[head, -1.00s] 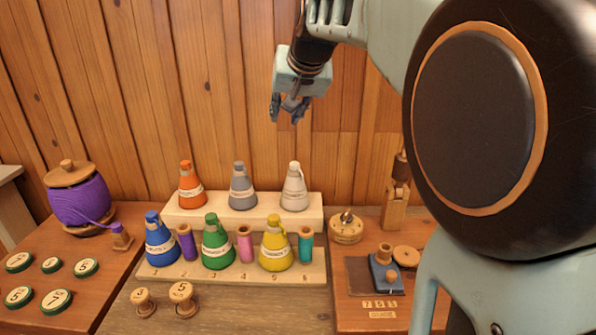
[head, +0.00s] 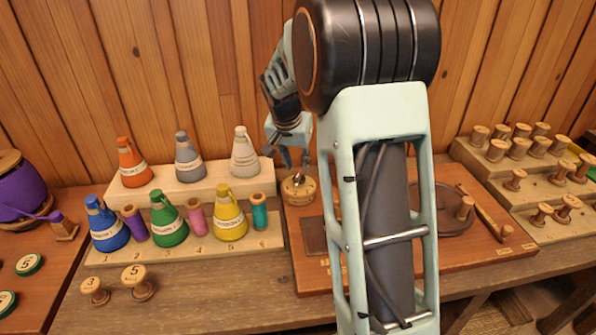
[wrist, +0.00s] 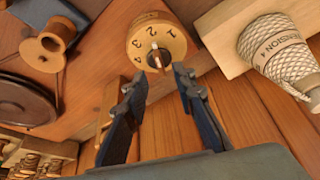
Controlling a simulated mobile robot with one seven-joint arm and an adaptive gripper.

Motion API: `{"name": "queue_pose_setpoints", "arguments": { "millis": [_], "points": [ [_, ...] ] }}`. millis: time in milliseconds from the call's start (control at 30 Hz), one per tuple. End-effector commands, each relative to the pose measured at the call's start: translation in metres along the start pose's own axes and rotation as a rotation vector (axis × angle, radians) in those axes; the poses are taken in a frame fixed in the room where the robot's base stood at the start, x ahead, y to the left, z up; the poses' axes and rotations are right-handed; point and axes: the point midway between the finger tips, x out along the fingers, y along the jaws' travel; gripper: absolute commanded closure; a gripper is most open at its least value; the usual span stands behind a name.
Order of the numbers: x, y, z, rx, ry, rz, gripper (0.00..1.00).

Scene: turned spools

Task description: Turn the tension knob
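The tension knob is a small metal-and-wood grip (wrist: 155,58) on a round wooden dial (wrist: 172,46) marked with numbers. The dial (head: 298,192) also shows in the head view, on the reddish board right of the cones. My gripper (wrist: 156,80) is open and empty. In the wrist view its two dark fingers point at the dial, with the knob just beyond and between the tips. In the head view my gripper (head: 296,162) hangs just above the dial. I cannot tell whether a fingertip touches the knob, or its exact setting.
A pale cone (head: 244,153) stands on the stepped rack left of the dial; it shows close on the right in the wrist view (wrist: 279,51). Wooden spools (head: 518,148) stand on a rack at right. My arm hides part of the board.

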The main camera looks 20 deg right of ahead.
Motion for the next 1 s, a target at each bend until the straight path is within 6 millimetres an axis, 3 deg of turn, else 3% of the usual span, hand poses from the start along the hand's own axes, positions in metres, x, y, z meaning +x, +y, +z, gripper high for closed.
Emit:
{"name": "queue_pose_setpoints", "arguments": {
  "millis": [100, 300, 633, 867, 1000],
  "points": [
    [0.021, 0.001, 0.000, 0.000, -0.001, 0.001, 0.75],
    [0.039, 0.000, 0.000, -0.001, 0.000, 0.000, 0.75],
    [0.042, 0.000, -0.001, -0.001, 0.002, -0.001, 0.75],
    [0.042, 0.000, -0.001, -0.001, 0.002, -0.001, 1.00],
    [0.042, 0.000, -0.001, -0.001, 0.002, -0.001, 1.00]
  ]
}}
